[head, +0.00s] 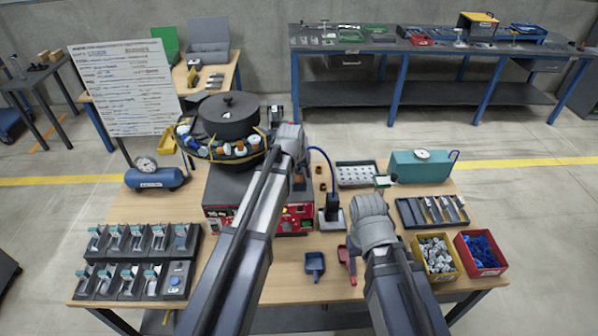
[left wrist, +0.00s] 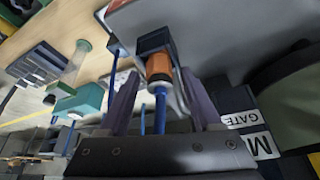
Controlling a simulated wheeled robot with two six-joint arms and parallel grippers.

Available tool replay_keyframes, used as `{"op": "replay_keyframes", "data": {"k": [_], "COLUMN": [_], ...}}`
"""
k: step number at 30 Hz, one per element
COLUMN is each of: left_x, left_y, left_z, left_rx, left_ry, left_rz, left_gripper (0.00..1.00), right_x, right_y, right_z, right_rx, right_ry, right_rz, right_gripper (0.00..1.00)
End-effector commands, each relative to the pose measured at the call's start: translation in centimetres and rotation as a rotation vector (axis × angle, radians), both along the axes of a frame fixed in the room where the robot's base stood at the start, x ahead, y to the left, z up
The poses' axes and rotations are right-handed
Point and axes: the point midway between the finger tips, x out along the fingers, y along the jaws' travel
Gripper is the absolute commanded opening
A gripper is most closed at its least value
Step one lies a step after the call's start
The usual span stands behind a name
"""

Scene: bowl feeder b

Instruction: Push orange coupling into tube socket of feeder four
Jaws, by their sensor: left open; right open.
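The orange coupling (left wrist: 158,68) sits at the mouth of a dark socket block (left wrist: 154,42) in the left wrist view; I cannot tell how deep it is in. A blue tube (left wrist: 160,110) runs from it towards my wrist. My left gripper (left wrist: 155,100) is open, with its purple fingers on either side of the coupling and tube. In the head view my left gripper (head: 298,178) is at the right side of the feeder (head: 230,118), which has a black bowl. My right wrist and gripper (head: 368,208) are over the table's right half; the fingertips are hard to make out.
A blue tube (head: 326,158) arcs to a dark stand (head: 331,218). A teal case (head: 420,165), a yellow bin (head: 436,270) and a red bin (head: 480,270) stand at the right. Black trays (head: 140,225) fill the front left. A label plate (left wrist: 248,122) is beside the left gripper.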

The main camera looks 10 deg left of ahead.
Motion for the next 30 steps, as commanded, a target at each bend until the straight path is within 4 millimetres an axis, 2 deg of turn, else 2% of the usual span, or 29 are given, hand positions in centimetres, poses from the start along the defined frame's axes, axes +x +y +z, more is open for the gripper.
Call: {"op": "replay_keyframes", "data": {"k": [8, 24, 30], "left_x": [-0.9, -4.1, -4.6], "left_y": [0.0, 0.2, 0.2], "left_z": [2.6, 10.5, 11.4], "left_rx": [0.0, 0.0, 0.0], "left_ry": [0.0, 0.0, 0.0], "left_rz": [0.0, 0.0, 0.0], "left_gripper": [0.65, 0.65, 0.65], "right_x": [0.0, -0.1, -0.1], "right_y": [0.0, 0.0, 0.0], "right_z": [2.6, 10.5, 11.4], "right_rx": [0.001, 0.001, 0.001], "right_ry": [0.0, 0.002, 0.003], "right_rz": [-0.005, -0.007, -0.005], "right_gripper": [0.5, 0.5, 0.5]}}
